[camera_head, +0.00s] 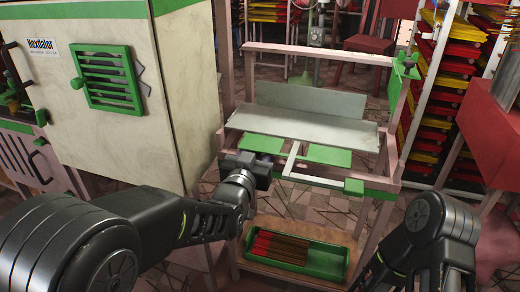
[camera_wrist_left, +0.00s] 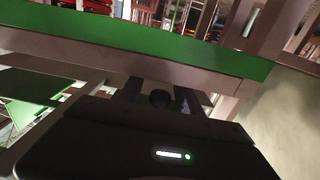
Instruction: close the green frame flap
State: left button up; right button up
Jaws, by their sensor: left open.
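A wooden frame (camera_head: 250,78) with green parts stands in the middle of the head view. Its two flat green panels (camera_head: 327,155) lie below a tilted pale grey board (camera_head: 300,126). I cannot tell for certain which green part is the flap. My left gripper (camera_head: 262,166) is at the frame's near left corner, partly hidden by its own wrist. In the left wrist view, its fingers (camera_wrist_left: 158,96) are apart beneath a beam with a long green face (camera_wrist_left: 150,42). A dark round knob (camera_wrist_left: 160,98) shows between them; contact is unclear. My right gripper is out of view.
A green tray (camera_head: 325,262) of incense sticks sits on the low wooden shelf below the frame. A cream cabinet (camera_head: 120,60) with a green vent stands close on the left. A rack of red and yellow trays (camera_head: 440,90) stands at the right.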

pick_arm(q)
jog(key=shift+c, duration=0.5)
grip_shut()
